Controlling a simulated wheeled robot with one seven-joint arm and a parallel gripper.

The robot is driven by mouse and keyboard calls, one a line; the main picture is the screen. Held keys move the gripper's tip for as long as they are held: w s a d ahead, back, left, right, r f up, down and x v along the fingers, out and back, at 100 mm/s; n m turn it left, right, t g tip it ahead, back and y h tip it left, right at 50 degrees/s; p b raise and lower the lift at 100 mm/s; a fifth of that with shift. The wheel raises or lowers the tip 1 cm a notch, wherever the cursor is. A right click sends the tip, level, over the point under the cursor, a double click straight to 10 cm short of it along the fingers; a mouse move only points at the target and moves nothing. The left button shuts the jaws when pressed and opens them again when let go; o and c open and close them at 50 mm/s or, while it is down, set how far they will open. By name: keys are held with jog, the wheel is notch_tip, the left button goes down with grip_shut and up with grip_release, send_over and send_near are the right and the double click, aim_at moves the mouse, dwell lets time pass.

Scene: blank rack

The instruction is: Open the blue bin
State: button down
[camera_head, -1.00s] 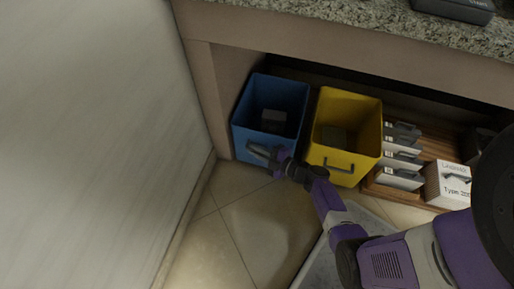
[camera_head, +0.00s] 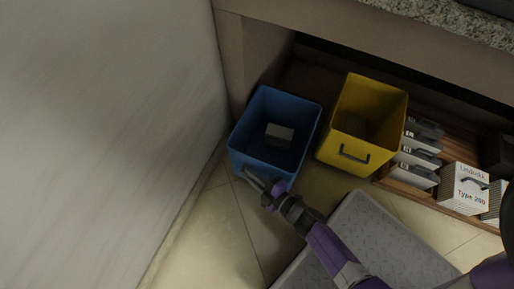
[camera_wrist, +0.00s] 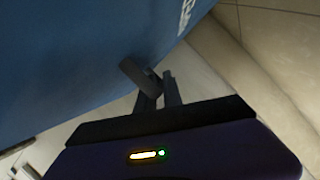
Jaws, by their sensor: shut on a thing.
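The blue bin (camera_head: 238,150) is an open-topped box on the floor at the left end of the rack, partly out in front of the yellow bin. Its top is open and a grey block (camera_head: 279,135) lies inside. My gripper (camera_head: 258,183) is at the bin's lower front face. In the wrist view the bin's blue wall (camera_wrist: 75,50) fills the upper left, with part of white lettering. My fingers (camera_wrist: 158,88) are shut at a dark bar, which looks like the bin's handle; the grip itself is partly hidden.
A yellow bin (camera_head: 382,95) with a dark front handle stands to the right. White boxes (camera_head: 464,190) sit on a wooden board further right. A pale wall (camera_head: 110,120) is close on the left. Tiled floor (camera_head: 205,225) is free in front.

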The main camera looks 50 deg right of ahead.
jog(key=shift+s+a, duration=0.25)
jog(key=shift+a, duration=0.3)
jog(key=c, duration=1.8)
grip_release()
jog(key=shift+o, duration=0.2)
jog(key=p+v, duration=0.2)
jog(key=v, duration=0.5)
jog(key=shift+s, duration=0.4)
